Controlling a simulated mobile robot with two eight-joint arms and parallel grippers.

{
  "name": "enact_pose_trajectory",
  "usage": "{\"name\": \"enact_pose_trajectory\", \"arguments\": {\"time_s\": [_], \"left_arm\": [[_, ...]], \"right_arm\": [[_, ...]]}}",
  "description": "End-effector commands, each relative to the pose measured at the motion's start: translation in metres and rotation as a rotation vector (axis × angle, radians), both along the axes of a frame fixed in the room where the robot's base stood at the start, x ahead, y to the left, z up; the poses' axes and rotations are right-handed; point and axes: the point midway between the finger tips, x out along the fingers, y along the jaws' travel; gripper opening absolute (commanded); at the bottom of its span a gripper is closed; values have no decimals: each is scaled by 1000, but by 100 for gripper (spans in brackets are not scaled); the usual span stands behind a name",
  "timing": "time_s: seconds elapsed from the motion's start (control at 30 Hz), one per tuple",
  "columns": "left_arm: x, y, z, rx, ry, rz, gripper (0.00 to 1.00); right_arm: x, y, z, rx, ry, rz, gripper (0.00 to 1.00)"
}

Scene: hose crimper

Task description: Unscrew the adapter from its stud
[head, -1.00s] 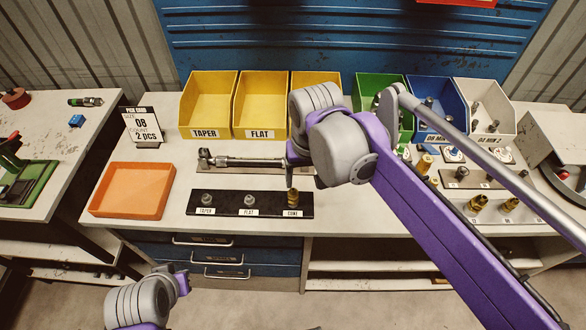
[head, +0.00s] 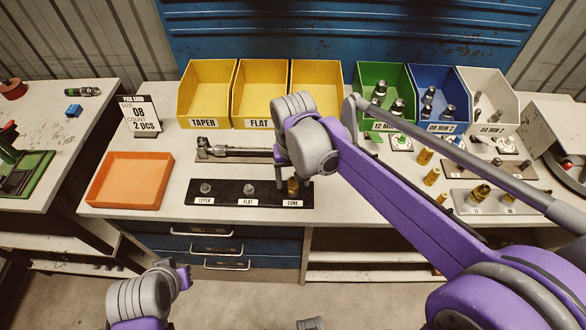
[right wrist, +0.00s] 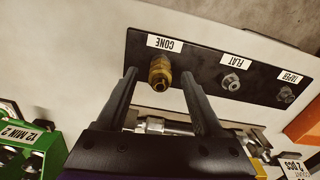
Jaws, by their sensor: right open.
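A brass adapter (head: 293,187) stands on the stud labelled CONE, at the right end of a black strip (head: 228,200). It also shows in the right wrist view (right wrist: 160,72), upright and pointing toward the camera. My right gripper (right wrist: 158,76) is open, its two fingers on either side of the adapter in that picture; I cannot tell how far above it they are, and no contact shows. In the head view my right wrist largely hides that gripper. The TAPER stud (head: 205,188) and FLAT stud (head: 249,188) are bare of brass. My left gripper (head: 183,278) is low at the front left, its fingers unclear.
An orange tray (head: 130,203) is left, with yellow bins (head: 207,85) behind. A green bin (head: 384,75), blue bin (head: 437,80) and loose brass fittings (head: 432,177) are right.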

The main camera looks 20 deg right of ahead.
Motion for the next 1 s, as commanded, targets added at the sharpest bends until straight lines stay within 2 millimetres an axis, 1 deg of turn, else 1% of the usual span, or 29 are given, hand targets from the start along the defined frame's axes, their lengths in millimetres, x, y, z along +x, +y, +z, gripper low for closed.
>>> {"name": "enact_pose_trajectory", "arguments": {"time_s": [0.03, 0.13, 0.37, 0.4, 0.77, 0.8, 1.0], "left_arm": [[0, 0, 0, 0, 0, 0, 0], [0, 0, -1, 0, 0, 0, 0], [0, 0, -1, 0, 0, 0, 0], [0, 0, -1, 0, 0, 0, 0], [0, 0, -1, 0, 0, 0, 0], [0, 0, -1, 0, 0, 0, 0], [0, 0, -1, 0, 0, 0, 0]], "right_arm": [[0, 0, -4, 0, 0, 0, 69], [0, 0, -7, 0, 0, 0, 69], [0, 0, -8, 0, 0, 0, 69], [0, 0, -8, 0, 0, 0, 67], [0, 0, -8, 0, 0, 0, 2], [0, 0, -8, 0, 0, 0, 0], [0, 0, -7, 0, 0, 22, 0]]}}
